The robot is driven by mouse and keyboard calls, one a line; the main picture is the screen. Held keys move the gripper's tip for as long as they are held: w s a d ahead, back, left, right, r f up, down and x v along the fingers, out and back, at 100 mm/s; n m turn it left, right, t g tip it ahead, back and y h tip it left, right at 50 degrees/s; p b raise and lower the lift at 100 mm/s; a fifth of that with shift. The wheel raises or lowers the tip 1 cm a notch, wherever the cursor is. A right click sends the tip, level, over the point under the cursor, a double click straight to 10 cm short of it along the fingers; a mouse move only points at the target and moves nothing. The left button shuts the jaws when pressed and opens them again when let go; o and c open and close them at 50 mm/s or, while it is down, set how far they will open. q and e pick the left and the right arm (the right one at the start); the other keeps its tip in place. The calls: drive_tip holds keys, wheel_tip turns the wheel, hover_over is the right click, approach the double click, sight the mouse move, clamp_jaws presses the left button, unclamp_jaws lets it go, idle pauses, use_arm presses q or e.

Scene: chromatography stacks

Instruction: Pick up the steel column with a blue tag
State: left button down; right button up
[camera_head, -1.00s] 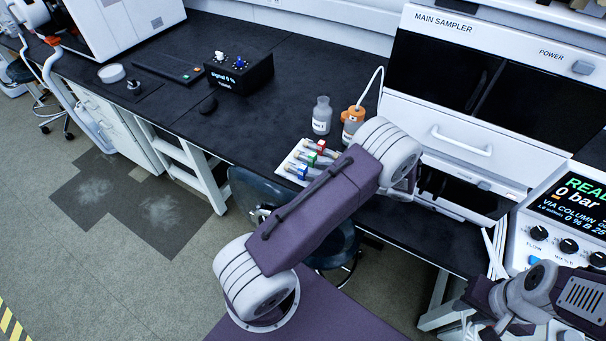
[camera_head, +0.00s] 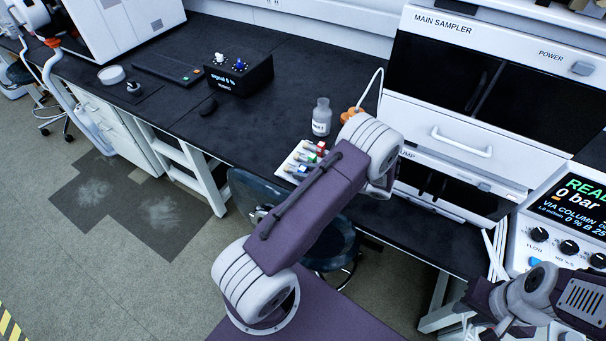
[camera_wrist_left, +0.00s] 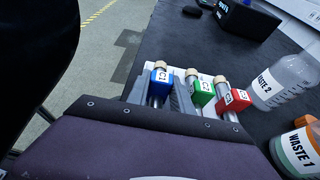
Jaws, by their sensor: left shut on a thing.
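The steel column with a blue tag (camera_wrist_left: 160,76), marked C1, lies in the left wrist view with its pale end cap pointing away. The grey fingers of my left gripper (camera_wrist_left: 160,98) are on either side of it, shut on it just behind the tag. In the head view its blue tag (camera_head: 299,169) shows at the near end of a white rack (camera_head: 284,167); my arm hides the left gripper there. Columns with a green tag (camera_wrist_left: 200,92) and a red tag (camera_wrist_left: 235,99) lie beside it to the right. My right gripper (camera_head: 500,328) is low at the right, its fingers unclear.
A clear bottle marked WASTE 2 (camera_wrist_left: 280,82) and an orange-topped WASTE 1 bottle (camera_wrist_left: 298,150) stand close right of the columns. The main sampler (camera_head: 480,85) stands behind at the right.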

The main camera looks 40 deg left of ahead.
sight(304, 169)
use_arm(q)
wheel_tip(304, 169, up, 10)
drive_tip(key=shift+p, duration=0.8)
